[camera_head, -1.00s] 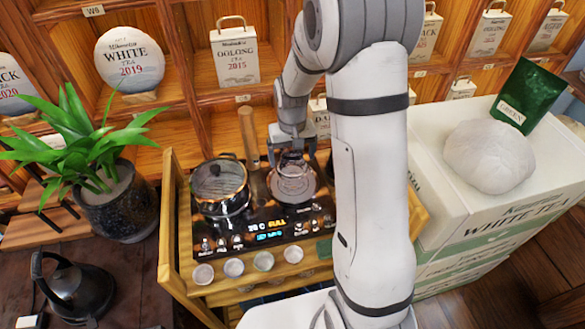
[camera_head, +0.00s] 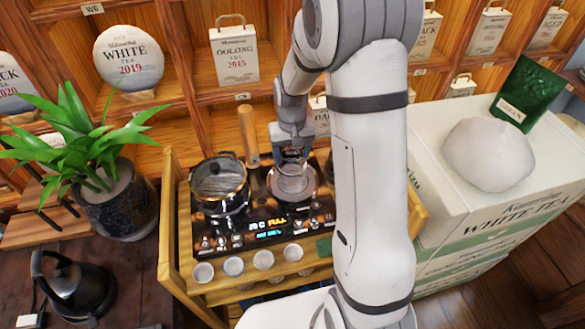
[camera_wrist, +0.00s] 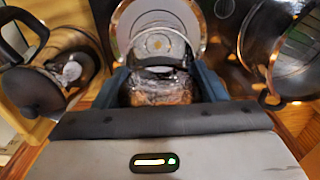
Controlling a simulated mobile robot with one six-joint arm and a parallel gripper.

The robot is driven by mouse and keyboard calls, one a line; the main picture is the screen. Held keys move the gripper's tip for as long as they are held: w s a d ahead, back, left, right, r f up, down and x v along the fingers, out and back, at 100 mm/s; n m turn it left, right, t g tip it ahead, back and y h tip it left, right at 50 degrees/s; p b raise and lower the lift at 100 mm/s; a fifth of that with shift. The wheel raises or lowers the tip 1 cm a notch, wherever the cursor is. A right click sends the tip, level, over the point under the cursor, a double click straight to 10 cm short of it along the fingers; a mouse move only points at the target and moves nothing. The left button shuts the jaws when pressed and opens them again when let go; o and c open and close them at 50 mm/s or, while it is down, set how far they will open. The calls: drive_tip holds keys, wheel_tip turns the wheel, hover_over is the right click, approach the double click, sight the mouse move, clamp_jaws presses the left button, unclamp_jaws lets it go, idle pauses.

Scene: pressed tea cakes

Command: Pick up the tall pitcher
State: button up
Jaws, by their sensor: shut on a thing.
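The tall pitcher (camera_head: 290,177) is clear glass and stands upright on a round metal-rimmed plate on the black cooktop. In the wrist view the glass pitcher (camera_wrist: 158,90) lies between my fingers, its rim and clear wall showing over the plate (camera_wrist: 195,35). My gripper (camera_head: 291,148) comes down from above and is shut on the pitcher's upper part. In the wrist view the gripper (camera_wrist: 160,78) has a blue-grey finger on each side of the glass. I cannot tell whether the pitcher's base touches the plate.
A glass pot (camera_head: 219,186) stands close left of the pitcher. A lidded dark-handled vessel (camera_wrist: 55,80) is on its other side, hidden by my arm in the head view. Several small cups (camera_head: 233,266) line the front. A wooden handle (camera_head: 248,136) rises behind.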

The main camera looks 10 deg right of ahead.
clamp_jaws()
drive_tip(key=shift+w+r, duration=0.1)
drive_tip(key=shift+r, duration=0.05)
